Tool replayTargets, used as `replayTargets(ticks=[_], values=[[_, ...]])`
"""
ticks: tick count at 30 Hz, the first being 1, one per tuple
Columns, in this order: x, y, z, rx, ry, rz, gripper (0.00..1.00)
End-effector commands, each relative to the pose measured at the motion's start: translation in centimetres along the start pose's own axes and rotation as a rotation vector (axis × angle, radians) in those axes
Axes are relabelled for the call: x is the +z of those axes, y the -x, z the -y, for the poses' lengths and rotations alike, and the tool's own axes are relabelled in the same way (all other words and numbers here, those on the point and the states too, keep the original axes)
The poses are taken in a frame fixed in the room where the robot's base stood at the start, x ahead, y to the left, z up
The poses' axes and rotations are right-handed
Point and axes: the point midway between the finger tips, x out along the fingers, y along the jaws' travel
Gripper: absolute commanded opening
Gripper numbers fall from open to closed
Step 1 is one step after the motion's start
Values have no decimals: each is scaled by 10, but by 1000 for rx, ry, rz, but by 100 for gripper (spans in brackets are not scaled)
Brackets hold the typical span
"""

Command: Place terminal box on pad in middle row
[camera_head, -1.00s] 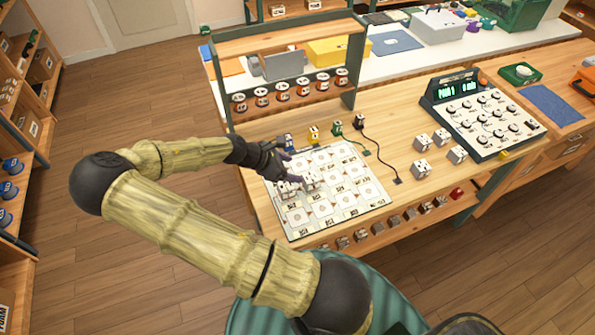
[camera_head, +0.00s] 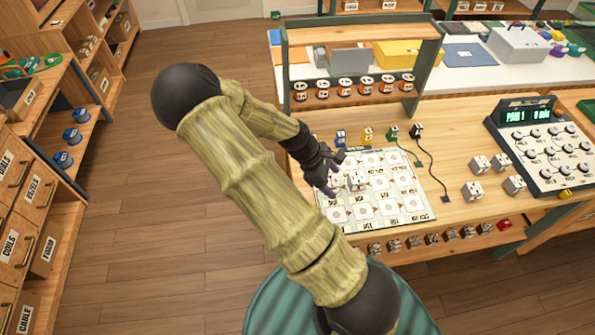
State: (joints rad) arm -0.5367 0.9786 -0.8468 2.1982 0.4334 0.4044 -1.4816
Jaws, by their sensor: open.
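The white board (camera_head: 408,217) with a grid of printed pads lies on the wooden workbench. A small white box (camera_head: 357,181), which looks like a terminal box, stands on the board near its left-middle part. My gripper (camera_head: 338,174) is over the left part of the board, open, with its dark fingers just left of this box. I cannot tell whether they touch it. The gripper hides some pads at the left edge. Similar white boxes (camera_head: 480,164) stand in a loose group on the bench right of the board.
A control panel (camera_head: 545,150) with a lit display stands at the right. A rack (camera_head: 350,105) with a row of orange-brown spools stands behind the board. Small blue, yellow, green and black plugs (camera_head: 392,133) line the board's back edge. Small parts (camera_head: 433,238) line the bench's front edge.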

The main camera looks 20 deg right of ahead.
Motion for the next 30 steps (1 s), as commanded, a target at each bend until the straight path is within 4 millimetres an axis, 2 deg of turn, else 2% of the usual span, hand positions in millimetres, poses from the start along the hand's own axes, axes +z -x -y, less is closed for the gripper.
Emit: replayTargets(ticks=[6, 13, 24, 30], values=[[-13, 33, 34, -109, -259, -192, 67], [-17, 83, 60, -190, -506, -358, 67], [5, 169, 94, -238, -860, -586, 67], [16, 192, 106, -232, -975, -650, 67]])
